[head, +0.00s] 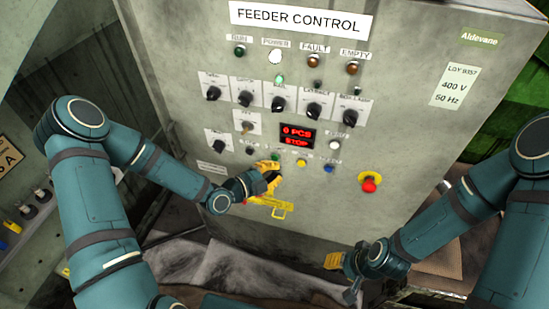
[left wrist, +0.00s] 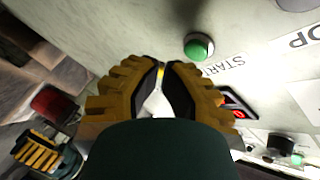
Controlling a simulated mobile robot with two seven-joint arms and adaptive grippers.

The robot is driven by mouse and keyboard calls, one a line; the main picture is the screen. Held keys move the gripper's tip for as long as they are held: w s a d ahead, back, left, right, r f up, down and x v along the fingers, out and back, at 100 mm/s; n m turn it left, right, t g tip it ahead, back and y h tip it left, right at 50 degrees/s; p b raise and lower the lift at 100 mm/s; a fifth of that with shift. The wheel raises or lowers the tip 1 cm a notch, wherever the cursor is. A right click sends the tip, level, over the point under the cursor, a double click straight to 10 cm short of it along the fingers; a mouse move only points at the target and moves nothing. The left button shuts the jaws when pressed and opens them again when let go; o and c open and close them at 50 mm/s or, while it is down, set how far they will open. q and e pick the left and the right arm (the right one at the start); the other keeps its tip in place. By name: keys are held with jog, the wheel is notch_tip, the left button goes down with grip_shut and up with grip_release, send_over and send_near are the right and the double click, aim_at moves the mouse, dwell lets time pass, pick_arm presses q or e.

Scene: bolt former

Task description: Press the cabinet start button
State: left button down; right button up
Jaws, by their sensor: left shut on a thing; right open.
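The green start button (head: 275,155) sits low on the front of the feeder control cabinet (head: 330,195), partly hidden by my gripper. In the left wrist view the green button (left wrist: 199,46) stands out from the panel beside a START label (left wrist: 224,65). My left gripper (head: 275,185) is just in front of the panel, close to this button. In the left wrist view its yellow fingers (left wrist: 165,66) are drawn together below the button, apart from it in the picture; what they close on is not clear. My right gripper (head: 341,276) is open and empty, low in front of the cabinet.
A red emergency button (head: 369,184) on a yellow base protrudes at the panel's right. A red display (head: 296,137) reads 0 PCS and STOP. Several black knobs and lamps fill the panel above. A yellow button (head: 300,163) and a blue button (head: 328,168) sit right of the start button.

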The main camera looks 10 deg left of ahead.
pick_arm(q)
jog(key=shift+w, duration=0.1)
dwell(0.8)
jog(key=shift+w+b, duration=0.35)
jog(key=shift+b, duration=0.1)
jog(key=shift+w+b, duration=0.3)
jog(key=shift+w, duration=0.1)
dwell(0.6)
jog(key=shift+s, duration=0.1)
jog(key=shift+s+b, duration=0.3)
jog(key=shift+s, duration=0.5)
